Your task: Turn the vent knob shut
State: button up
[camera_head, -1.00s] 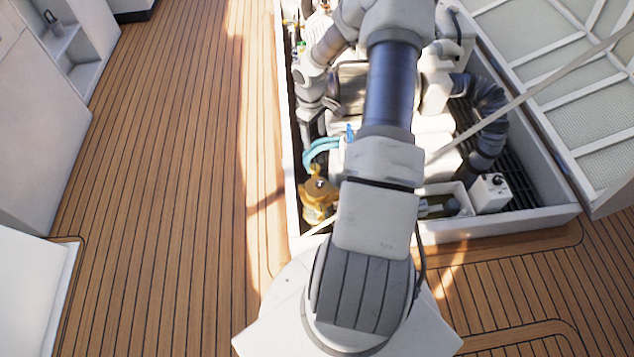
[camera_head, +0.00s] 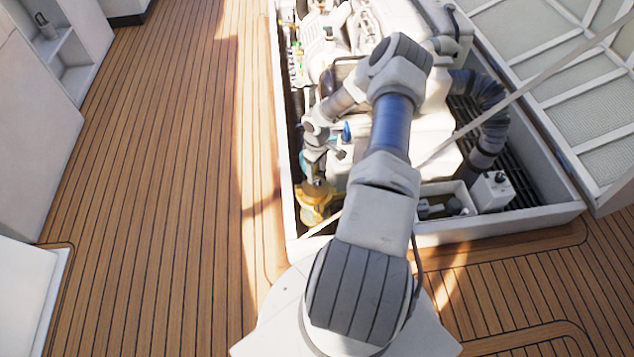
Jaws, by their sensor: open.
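A brass fitting (camera_head: 314,203) stands in the near left corner of the open engine hatch. The jaws are open, but the fingers are small and partly blurred in this view. The vent knob cannot be made out clearly; a small knob-like top on the brass fitting is hidden behind my gripper. I cannot tell whether the fingers touch the fitting. A blue part (camera_head: 347,131) shows just right of my wrist.
The white hatch frame (camera_head: 480,228) rises around the engine bay. A white box (camera_head: 492,191) and a black corrugated hose (camera_head: 489,125) are at the right. A strap or rod (camera_head: 530,95) slants across the right side. The wooden deck (camera_head: 170,180) at left is clear.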

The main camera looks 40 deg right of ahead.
aim_at(317, 182)
notch_tip(317, 182, down, 5)
jog(key=shift+f+b, duration=0.1)
jog(key=shift+b, duration=0.45)
grip_shut()
